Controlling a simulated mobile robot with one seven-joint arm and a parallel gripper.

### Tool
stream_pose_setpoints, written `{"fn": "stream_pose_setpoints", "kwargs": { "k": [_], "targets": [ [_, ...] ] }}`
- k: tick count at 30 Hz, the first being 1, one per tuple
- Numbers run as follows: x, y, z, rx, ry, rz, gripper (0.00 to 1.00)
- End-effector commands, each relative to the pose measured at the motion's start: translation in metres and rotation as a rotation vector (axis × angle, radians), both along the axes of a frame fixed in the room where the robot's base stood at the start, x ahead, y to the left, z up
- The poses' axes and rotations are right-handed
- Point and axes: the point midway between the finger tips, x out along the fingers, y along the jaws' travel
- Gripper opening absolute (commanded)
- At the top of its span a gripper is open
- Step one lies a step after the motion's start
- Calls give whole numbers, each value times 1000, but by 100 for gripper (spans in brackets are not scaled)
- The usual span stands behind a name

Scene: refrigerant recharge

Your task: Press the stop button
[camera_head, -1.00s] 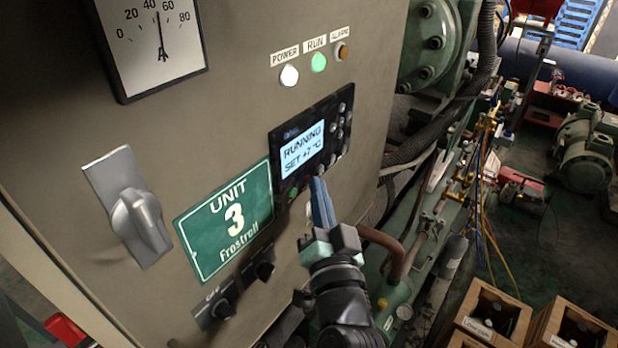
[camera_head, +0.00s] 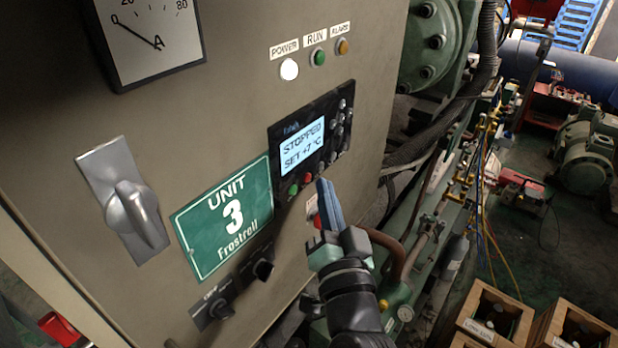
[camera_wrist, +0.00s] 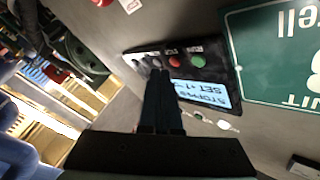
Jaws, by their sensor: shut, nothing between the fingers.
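The controller (camera_head: 313,136) is a black panel on the cabinet front. Its screen (camera_head: 303,147) reads STOPPED, SET +7 °C. The red stop button (camera_head: 307,178) sits below the screen, beside a green button (camera_head: 293,189). The red button (camera_wrist: 175,61) and green button (camera_wrist: 198,61) also show in the wrist view. My gripper (camera_head: 324,186) is shut and empty, its blue-grey fingertips just right of the red button in the head view. In the wrist view my fingertips (camera_wrist: 159,74) appear beside the red button, not covering it. The exact gap to the panel is hard to judge.
The POWER lamp (camera_head: 289,69) is lit white; the RUN lamp (camera_head: 319,58) is dark green. The ammeter (camera_head: 150,40) needle points near 0. A rotary switch (camera_head: 130,210) and a green UNIT 3 sign (camera_head: 225,215) are left. Pipes and crates stand right.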

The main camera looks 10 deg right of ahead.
Motion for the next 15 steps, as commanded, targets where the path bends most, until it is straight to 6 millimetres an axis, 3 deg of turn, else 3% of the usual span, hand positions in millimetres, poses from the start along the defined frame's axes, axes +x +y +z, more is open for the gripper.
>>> {"fn": "stream_pose_setpoints", "kwargs": {
  "k": [15],
  "targets": [
    [-27, -28, -3, -1, -1, -4, 0]
  ]
}}
